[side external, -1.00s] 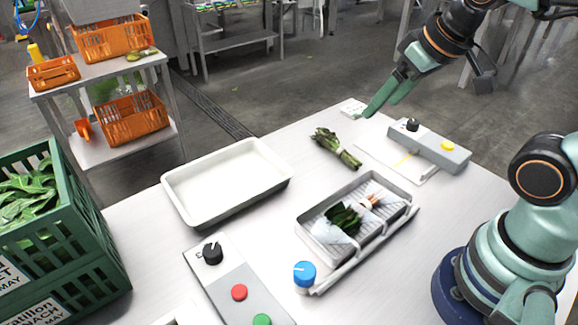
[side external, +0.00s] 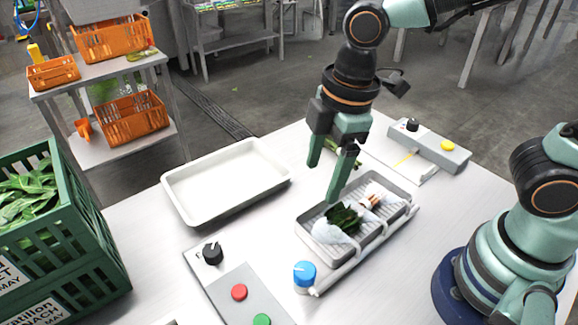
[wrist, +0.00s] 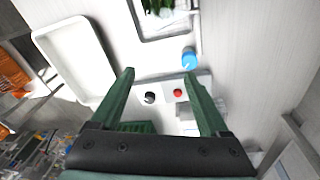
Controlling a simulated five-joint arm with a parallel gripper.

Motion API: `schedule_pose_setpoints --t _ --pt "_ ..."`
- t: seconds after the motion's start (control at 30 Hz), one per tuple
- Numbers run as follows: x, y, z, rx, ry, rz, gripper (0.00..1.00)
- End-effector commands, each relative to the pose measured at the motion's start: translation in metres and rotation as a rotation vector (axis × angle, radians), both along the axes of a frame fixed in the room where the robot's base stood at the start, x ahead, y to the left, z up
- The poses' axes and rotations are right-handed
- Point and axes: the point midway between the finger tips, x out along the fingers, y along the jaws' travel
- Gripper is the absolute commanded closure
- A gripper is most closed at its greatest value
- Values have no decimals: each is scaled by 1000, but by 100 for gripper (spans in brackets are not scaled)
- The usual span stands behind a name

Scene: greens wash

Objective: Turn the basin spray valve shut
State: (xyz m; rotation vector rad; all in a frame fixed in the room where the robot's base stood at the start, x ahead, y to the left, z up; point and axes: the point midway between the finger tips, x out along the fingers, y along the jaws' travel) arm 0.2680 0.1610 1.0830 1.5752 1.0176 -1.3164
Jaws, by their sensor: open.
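The blue valve knob (side external: 304,275) sits at the near end of a pale pipe (side external: 367,250) along the grey basin (side external: 301,238); a light mark shows on the knob. A bunch of dark leafy greens (side external: 345,219) with pale stems lies in the basin, with whitish spray-like patches around it. My gripper (side external: 322,182) is open and empty, above the basin's far left side, pointing down and apart from the knob. In the wrist view, the knob (wrist: 189,60) lies just beyond the right fingertip of my gripper (wrist: 158,73).
A control panel (side external: 227,279) with a black dial, red button and green button lies left of the knob. A white tray (side external: 187,217) stands behind it. A green crate (side external: 91,236) is at left. Another grey control box (side external: 428,146) stands at back right.

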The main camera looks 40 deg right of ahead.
Motion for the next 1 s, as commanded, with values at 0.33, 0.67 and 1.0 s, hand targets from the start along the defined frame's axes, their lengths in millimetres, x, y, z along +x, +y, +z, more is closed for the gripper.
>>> schedule_pose_setpoints --t 0.33,0.67,1.0 --pt "-38 62 -35 -107 104 526 21" --pt "-39 62 -77 -111 110 533 21" --pt "-39 61 -134 -110 107 531 21"
